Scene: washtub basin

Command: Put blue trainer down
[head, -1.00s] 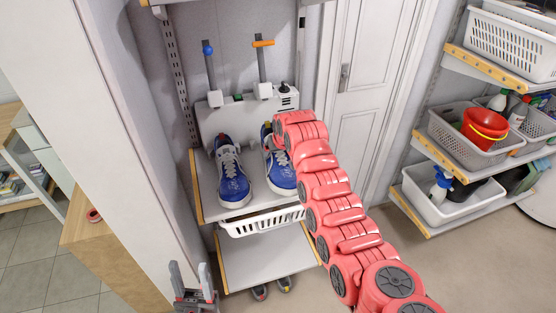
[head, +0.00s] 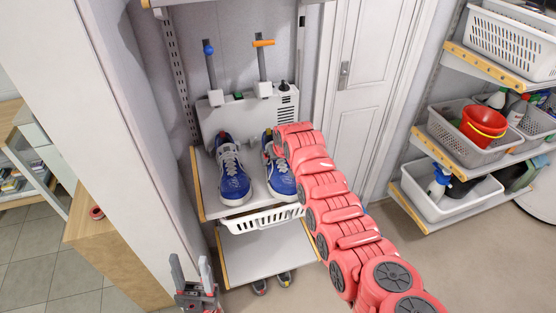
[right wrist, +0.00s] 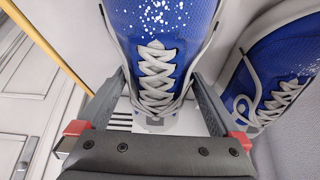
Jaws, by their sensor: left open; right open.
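Two blue trainers with white soles and grey laces stand side by side on a grey shelf board (head: 208,203), toes forward. The right trainer (head: 281,178) is partly hidden by my right arm. In the right wrist view this trainer (right wrist: 158,70) lies between the two fingers of my right gripper (right wrist: 158,88), which is open around its laced part. I cannot tell whether the fingers touch it. The left trainer (head: 232,180) also shows at the right of the right wrist view (right wrist: 275,75). My left gripper (head: 192,270) is open and empty, low in front of the shelves.
A grey-white device (head: 215,118) with two upright posts stands behind the trainers. A white basket (head: 262,220) hangs under their shelf, above an emptier lower board (head: 262,255). A wall panel closes the left side. A door (head: 365,100) and shelves with baskets (head: 450,205) are on the right.

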